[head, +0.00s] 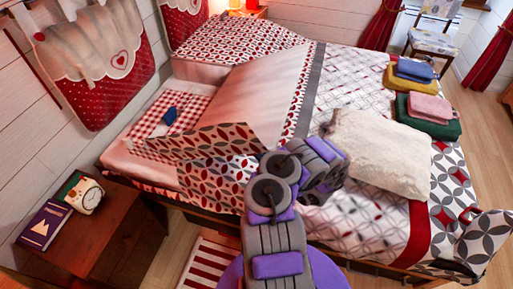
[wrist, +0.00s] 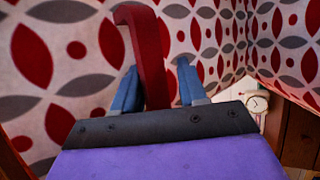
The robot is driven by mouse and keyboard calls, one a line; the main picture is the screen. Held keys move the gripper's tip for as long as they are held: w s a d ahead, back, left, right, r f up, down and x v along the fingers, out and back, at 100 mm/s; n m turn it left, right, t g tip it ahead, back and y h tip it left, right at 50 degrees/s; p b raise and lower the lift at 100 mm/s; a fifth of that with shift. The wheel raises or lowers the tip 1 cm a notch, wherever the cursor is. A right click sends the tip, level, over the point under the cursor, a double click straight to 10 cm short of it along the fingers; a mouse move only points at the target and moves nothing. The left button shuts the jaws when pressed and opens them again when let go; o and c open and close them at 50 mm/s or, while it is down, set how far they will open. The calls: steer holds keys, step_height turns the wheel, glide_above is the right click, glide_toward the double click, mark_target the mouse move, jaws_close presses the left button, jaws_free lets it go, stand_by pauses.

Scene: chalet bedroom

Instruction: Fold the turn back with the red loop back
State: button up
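The red loop (wrist: 150,50) stands between the two blue fingers of my gripper (wrist: 160,82) in the wrist view. The fingers look shut on it. Behind it is cloth with red and grey leaf shapes. In the head view the turn back (head: 265,85) is partly raised, its pale side showing as a slanting sheet and its patterned side (head: 210,142) facing me. My arm's purple and grey links hide the gripper and this loop in the head view. Another red loop (head: 467,213) shows at the bed's near right corner, by a grey-patterned flap (head: 485,240).
A cream fluffy blanket (head: 375,150) lies on the bed, right of my arm. Folded cloths (head: 428,112) are stacked at the far right. A chair (head: 432,40) stands behind.

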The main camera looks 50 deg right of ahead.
steer(key=shift+s, duration=0.1)
steer(key=v, duration=1.7)
steer(key=shift+b, duration=0.4)
steer(key=shift+s+f, duration=0.1)
steer(key=shift+s, duration=0.1)
steer(key=shift+c, duration=0.2)
